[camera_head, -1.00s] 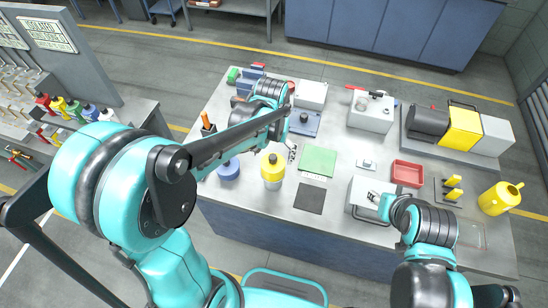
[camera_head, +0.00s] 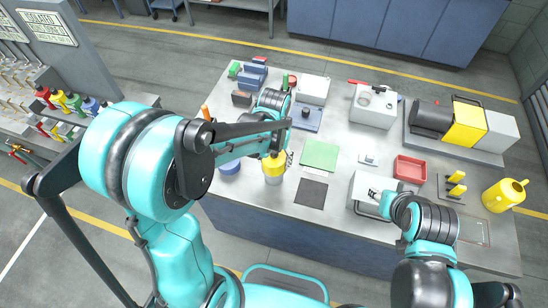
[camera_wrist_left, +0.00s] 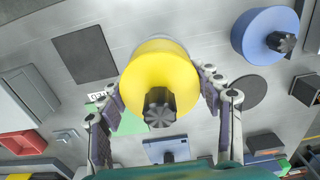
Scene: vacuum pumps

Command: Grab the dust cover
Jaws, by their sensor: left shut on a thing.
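A yellow round piece with a black knob on top (camera_wrist_left: 160,80) is in the middle of the left wrist view. It looks like the dust cover, though I cannot be sure. In the head view it is the yellow top (camera_head: 274,163) over a grey cylindrical lower part near the table's front edge. My left gripper (camera_wrist_left: 163,92) has one finger on each side of it and is shut on it, knob between the fingers. The left arm partly hides it in the head view. My right gripper (camera_head: 374,196) is over a light grey box; its fingers are too small to read.
A blue round piece with a black knob (camera_wrist_left: 268,35) stands close by. A green plate (camera_head: 319,154) and a dark square mat (camera_head: 311,193) lie to the right. A red tray (camera_head: 410,169), a yellow can (camera_head: 504,195) and a yellow-black pump (camera_head: 465,125) are further right.

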